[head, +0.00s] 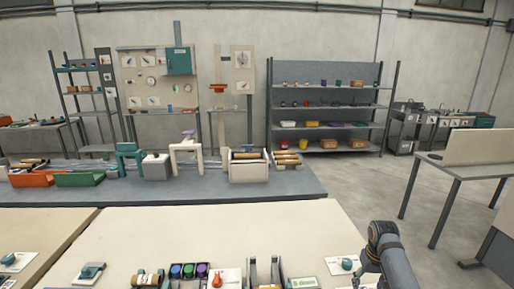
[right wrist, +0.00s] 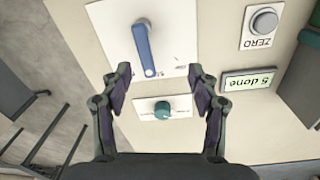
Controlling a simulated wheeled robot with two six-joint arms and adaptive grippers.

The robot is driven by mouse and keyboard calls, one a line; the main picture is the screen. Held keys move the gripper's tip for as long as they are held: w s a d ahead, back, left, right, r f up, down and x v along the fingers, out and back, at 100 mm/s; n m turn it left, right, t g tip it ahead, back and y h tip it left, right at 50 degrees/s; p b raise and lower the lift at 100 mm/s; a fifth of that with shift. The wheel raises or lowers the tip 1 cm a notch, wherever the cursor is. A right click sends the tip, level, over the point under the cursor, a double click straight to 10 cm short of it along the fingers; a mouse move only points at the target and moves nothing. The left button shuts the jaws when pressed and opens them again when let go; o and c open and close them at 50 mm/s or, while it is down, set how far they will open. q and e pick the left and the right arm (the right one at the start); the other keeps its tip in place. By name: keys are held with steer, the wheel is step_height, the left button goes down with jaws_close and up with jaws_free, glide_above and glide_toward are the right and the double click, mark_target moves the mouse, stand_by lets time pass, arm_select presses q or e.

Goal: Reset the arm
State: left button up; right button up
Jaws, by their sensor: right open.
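A teal knob (right wrist: 162,109) on a small white card lies nearer. A round grey button labelled ZERO (right wrist: 264,22) and a display reading "5 done" (right wrist: 249,81) are to the right. My left gripper is not in view.
In the head view the beige bench (head: 210,230) carries a teal knob (head: 346,263), colored spools (head: 189,270) and a display (head: 303,282) along its near edge. Its middle is clear. A grey bench (head: 290,189) with bins and fixtures stands behind. A desk (head: 450,166) is at right.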

steer(key=shift+n+t+h, duration=0.3)
steer(key=shift+n, duration=0.1)
steer(key=s+a+f, duration=0.1)
steer(key=s+f, duration=0.1)
steer(key=s, duration=0.1)
steer(key=s+a+f, duration=0.1)
steer(key=f, duration=0.1)
steer(key=shift+s+a+f, duration=0.1)
steer(key=shift+s+a, duration=0.1)
steer(key=shift+a, duration=0.15)
steer(key=s+a+r+n+t, duration=0.1)
steer(key=s+a, duration=0.3)
steer(key=s, duration=0.7)
steer(key=s+a+r+n+t, duration=0.15)
steer(key=s+a, duration=0.35)
steer(key=s, duration=0.7)
step_height(320, 180, down, 24)
steer(key=d+m+g, duration=0.1)
steer(key=d, duration=0.2)
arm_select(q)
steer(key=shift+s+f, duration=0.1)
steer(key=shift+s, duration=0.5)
arm_select(e)
steer(key=s+d+f+g, duration=0.1)
steer(key=s+f, duration=1.7)
steer(key=s, duration=0.2)
steer(key=shift+f, duration=0.35)
